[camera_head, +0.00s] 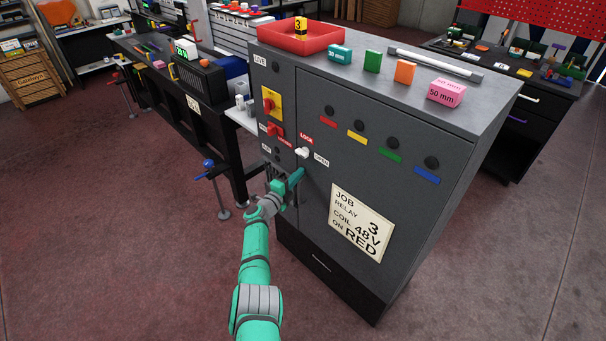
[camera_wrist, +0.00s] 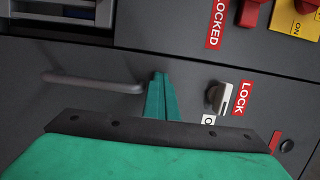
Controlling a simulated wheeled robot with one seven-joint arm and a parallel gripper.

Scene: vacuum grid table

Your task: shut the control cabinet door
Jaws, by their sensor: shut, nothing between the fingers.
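The control cabinet (camera_head: 345,85) is a dark grey box. Its door (camera_head: 330,250) carries a JOB RELAY 3 note and looks flush or nearly flush with the front; I cannot tell whether a thin gap remains. A pale lock knob (camera_head: 302,153) sits between a red LOCK label and a white OPEN label; it also shows in the wrist view (camera_wrist: 217,97). My gripper (camera_head: 297,176) is shut and empty, close to the front below the knob. In the wrist view its fingertips (camera_wrist: 160,76) are together, beside the end of a grey bar handle (camera_wrist: 95,82). Contact is unclear.
A red tray (camera_head: 300,38) and several small coloured blocks sit on the cabinet top. A yellow-backed red switch (camera_head: 270,103) is left of the door. A dark bench (camera_head: 235,150) stands left. The floor (camera_head: 130,250) left of my arm is clear.

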